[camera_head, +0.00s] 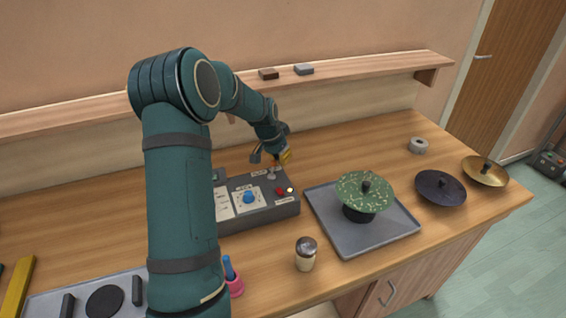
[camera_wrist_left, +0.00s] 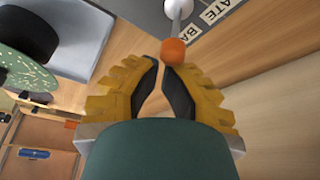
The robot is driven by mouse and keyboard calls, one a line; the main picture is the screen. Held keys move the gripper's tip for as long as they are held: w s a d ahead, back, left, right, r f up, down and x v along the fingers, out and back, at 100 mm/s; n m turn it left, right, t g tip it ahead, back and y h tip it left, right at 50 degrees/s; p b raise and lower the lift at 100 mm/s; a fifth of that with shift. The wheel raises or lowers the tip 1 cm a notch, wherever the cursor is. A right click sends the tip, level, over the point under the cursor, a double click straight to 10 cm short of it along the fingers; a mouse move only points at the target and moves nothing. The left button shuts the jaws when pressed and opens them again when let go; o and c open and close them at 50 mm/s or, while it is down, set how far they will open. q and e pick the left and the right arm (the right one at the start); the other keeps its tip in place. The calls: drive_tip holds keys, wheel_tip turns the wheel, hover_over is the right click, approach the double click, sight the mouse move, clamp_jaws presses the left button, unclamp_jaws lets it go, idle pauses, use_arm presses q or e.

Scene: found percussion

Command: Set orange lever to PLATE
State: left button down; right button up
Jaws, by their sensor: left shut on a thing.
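The orange lever has a round orange knob (camera_wrist_left: 173,50) on a grey metal shaft. It rises from a dark grey control box (camera_head: 262,219) on the counter. In the wrist view the knob sits at the fingertips of my left gripper (camera_wrist_left: 166,66), which is shut on it. Beside the shaft are white labels (camera_wrist_left: 215,10), cut off at the frame edge, reading "ATE" and "BA". In the head view my left gripper (camera_head: 284,157) is at the box's back right, and the knob is too small to make out clearly. My right gripper is not in view.
The box also has a blue knob (camera_head: 249,198) and a red button (camera_head: 280,191). A grey tray (camera_head: 345,237) holds a speckled green disc (camera_head: 365,188) on a dark stand. A jar (camera_head: 305,257) stands in front. Dark (camera_head: 440,188) and brass (camera_head: 485,171) cymbals are at right.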

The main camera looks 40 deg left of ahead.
use_arm(q)
drive_tip(key=shift+s+a+f+t+b, duration=0.1)
drive_tip(key=shift+s+a+t+b, duration=0.05)
drive_tip(key=shift+s+t+b, duration=0.15)
drive_tip(key=shift+s+a+r+b, duration=0.2)
drive_tip(key=shift+s+r+b, duration=0.1)
drive_tip(key=shift+s+b, duration=0.15)
drive_tip(key=shift+r, duration=0.1)
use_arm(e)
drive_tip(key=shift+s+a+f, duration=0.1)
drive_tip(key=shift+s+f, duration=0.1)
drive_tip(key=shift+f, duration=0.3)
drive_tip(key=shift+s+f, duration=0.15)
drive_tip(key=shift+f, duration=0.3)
use_arm(q)
drive_tip(key=shift+r+p, duration=0.55)
drive_tip(key=shift+r, duration=0.25)
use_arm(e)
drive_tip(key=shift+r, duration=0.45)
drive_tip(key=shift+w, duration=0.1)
